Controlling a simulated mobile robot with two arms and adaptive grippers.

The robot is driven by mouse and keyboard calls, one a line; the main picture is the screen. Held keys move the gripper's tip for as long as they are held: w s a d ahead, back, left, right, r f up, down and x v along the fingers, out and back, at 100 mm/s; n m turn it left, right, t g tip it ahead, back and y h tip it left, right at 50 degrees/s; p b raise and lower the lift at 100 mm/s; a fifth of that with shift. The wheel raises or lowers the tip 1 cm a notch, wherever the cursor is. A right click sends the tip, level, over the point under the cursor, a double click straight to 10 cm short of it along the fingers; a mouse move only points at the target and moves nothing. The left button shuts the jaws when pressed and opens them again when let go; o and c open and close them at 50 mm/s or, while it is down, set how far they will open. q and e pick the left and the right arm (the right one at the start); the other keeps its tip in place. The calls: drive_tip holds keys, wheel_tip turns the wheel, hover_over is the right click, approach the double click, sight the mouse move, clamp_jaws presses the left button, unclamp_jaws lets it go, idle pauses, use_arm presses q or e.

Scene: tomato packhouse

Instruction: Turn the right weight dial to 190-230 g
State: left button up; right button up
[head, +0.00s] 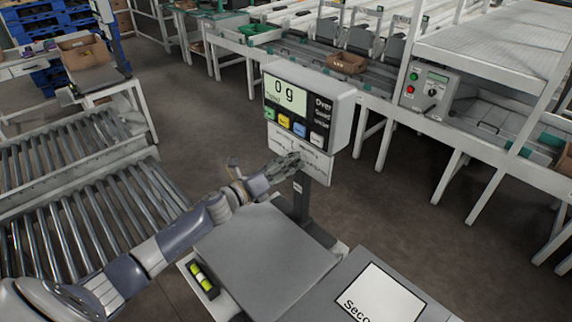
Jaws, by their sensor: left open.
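A grey control box (429,90) stands on the grading line at the upper right. It has a small display, a green and a red button, and a dark dial (433,93); its markings are too small to read, and I cannot tell if this is the right weight dial. My left gripper (293,160) is open, in front of the white plate under the scale's display head (310,105), well away from that dial. I cannot tell whether it touches the plate. The display reads 0 g. My right gripper is not in view.
The bare scale platform (262,252) lies below my left arm. A white-labelled surface (380,298) is at the front. Roller conveyors (75,190) stand at the left. Open floor lies between scale and line.

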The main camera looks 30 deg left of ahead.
use_arm(q)
drive_tip(key=c, duration=1.1)
drive_tip(key=n+p, duration=0.2)
drive_tip(key=n, duration=0.7)
drive_tip(key=shift+r+n, duration=0.15)
drive_tip(key=shift+n, duration=0.25)
drive_tip(key=o, duration=1.1)
